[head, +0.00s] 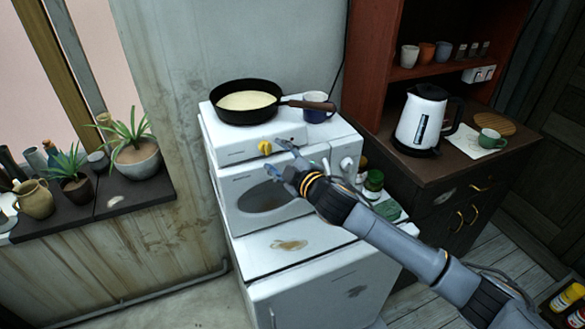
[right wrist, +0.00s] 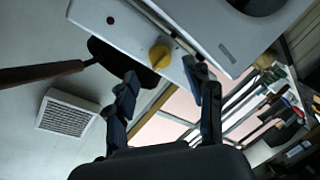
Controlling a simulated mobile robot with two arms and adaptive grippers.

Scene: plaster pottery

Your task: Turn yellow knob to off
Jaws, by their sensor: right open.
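The yellow knob (head: 265,148) is on the front panel of the white stove (head: 232,150), below the black pan. My right gripper (head: 279,158) is open, with its fingertips just to the right of the knob in the head view. In the right wrist view the yellow knob (right wrist: 160,55) shows beyond and between the two spread fingertips of the right gripper (right wrist: 160,75). The fingers look apart from the knob, with nothing held. The knob's pointer direction is too small to read clearly. My left gripper is not in view.
A black pan (head: 243,113) with pale contents sits on the stove, its handle pointing right. A blue mug (head: 318,112) stands beside it. Potted plants (head: 137,157) stand at left.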

